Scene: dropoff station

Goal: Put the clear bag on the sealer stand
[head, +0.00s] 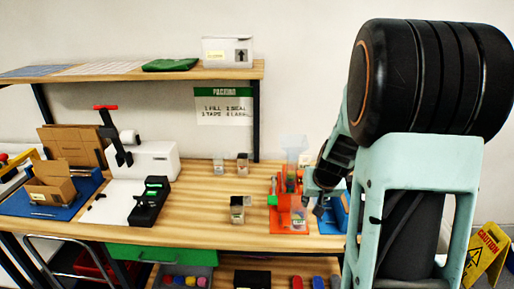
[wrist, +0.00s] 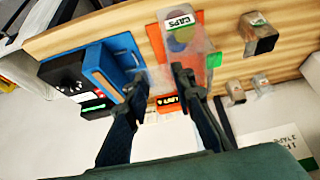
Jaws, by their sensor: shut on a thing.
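The clear bag (wrist: 199,58) is see-through, with coloured round pieces and a CAPS label showing at it in the wrist view. In the head view a translucent upright sheet (head: 294,145) rises over this stand. My gripper (head: 318,207) points down at the stand's right side. Its two dark fingers (wrist: 160,76) are on the clear film in the wrist view. Whether the bag's lower end touches the stand is unclear. Which device is the sealer is not labelled legibly.
A blue unit (wrist: 115,65) sits beside the orange stand, close to my fingers. Small clear bins (head: 238,209) stand to its left in the head view. A white machine with a red lever (head: 155,161) and a black device (head: 150,203) stand farther left.

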